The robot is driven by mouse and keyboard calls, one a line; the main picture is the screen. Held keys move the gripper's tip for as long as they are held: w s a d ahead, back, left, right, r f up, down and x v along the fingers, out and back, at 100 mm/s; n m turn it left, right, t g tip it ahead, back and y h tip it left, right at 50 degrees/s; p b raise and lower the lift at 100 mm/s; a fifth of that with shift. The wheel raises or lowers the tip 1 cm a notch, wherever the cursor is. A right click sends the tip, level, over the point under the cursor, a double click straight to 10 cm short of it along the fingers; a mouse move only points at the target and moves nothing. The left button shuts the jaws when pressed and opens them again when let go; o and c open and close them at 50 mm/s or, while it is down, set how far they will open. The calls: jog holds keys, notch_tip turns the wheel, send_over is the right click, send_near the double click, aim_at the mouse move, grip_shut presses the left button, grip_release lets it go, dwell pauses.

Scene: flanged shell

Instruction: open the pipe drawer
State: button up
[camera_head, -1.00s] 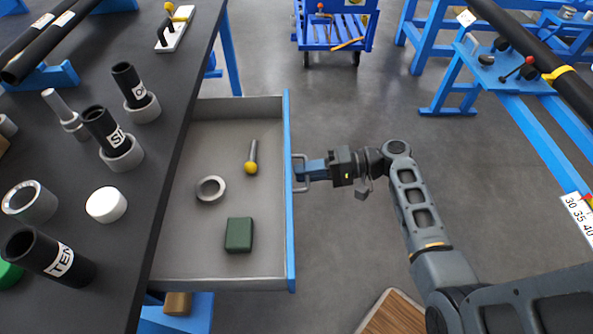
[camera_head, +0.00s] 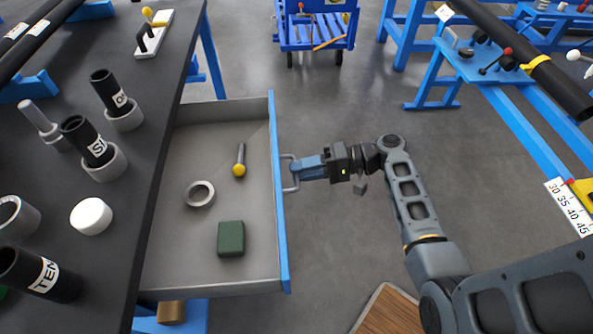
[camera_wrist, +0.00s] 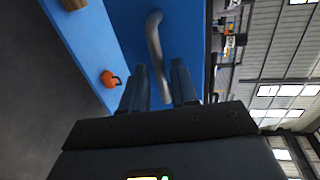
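The pipe drawer (camera_head: 272,281), grey inside with a blue front (camera_head: 278,215), stands pulled out from under the black-topped bench. Its grey U-shaped handle (camera_head: 291,172) is on the outer face of the front. My gripper (camera_head: 302,167) is at this handle, to the right of the front. In the wrist view the two fingers of my gripper (camera_wrist: 160,75) stand apart, with the handle bar (camera_wrist: 154,40) running between them. A gap shows beside the bar, so the fingers look open around it. Whether one finger touches it is unclear.
In the drawer lie a metal ring (camera_head: 200,194), a yellow-knobbed pin (camera_head: 239,168) and a green block (camera_head: 231,239). Black pipes and a white cap (camera_head: 91,216) stand on the bench (camera_head: 140,150). A blue cart (camera_head: 317,28) is behind. Grey floor is free right of the drawer.

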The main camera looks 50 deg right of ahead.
jog(key=v, duration=0.6)
dwell(0.5)
